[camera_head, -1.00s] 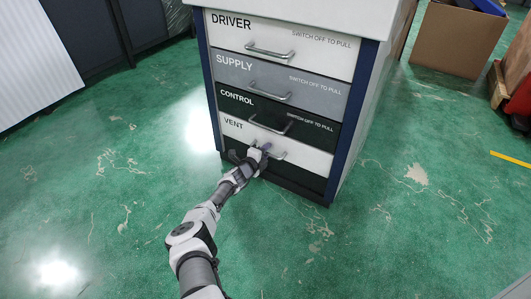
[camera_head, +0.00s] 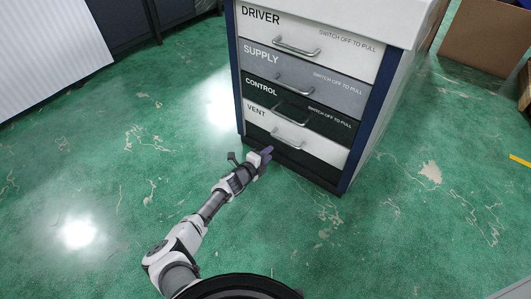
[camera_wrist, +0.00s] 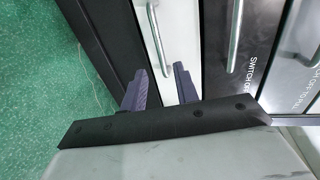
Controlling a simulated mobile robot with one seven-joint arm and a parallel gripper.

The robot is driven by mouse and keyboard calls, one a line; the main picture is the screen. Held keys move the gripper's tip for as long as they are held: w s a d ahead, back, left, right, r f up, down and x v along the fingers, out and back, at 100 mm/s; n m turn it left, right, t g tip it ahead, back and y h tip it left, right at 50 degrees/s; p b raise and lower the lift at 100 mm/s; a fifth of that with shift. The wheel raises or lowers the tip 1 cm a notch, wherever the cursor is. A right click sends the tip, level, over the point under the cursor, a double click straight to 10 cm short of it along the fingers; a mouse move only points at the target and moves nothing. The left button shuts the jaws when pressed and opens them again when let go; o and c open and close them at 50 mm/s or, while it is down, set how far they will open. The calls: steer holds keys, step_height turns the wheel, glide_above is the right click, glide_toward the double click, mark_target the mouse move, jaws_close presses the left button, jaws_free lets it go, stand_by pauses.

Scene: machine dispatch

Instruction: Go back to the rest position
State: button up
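My gripper (camera_head: 264,154) is in front of the lower part of a drawer cabinet, just below and left of the VENT drawer's handle (camera_head: 291,138). In the wrist view its two dark fingers (camera_wrist: 160,80) are apart with nothing between them. The white VENT drawer (camera_head: 318,143) looks shut, flush with the drawers above. Its handle also shows in the wrist view (camera_wrist: 158,38), beyond the fingertips and apart from them.
The DRIVER (camera_head: 350,55), SUPPLY (camera_head: 345,92) and CONTROL (camera_head: 338,125) drawers also look shut. Green floor (camera_head: 100,190) is open at left and right. A cardboard box (camera_head: 485,40) stands at the back right.

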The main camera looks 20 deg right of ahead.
steer(key=shift+s+a+r, duration=0.1)
steer(key=shift+s+a, duration=0.25)
stand_by(0.3)
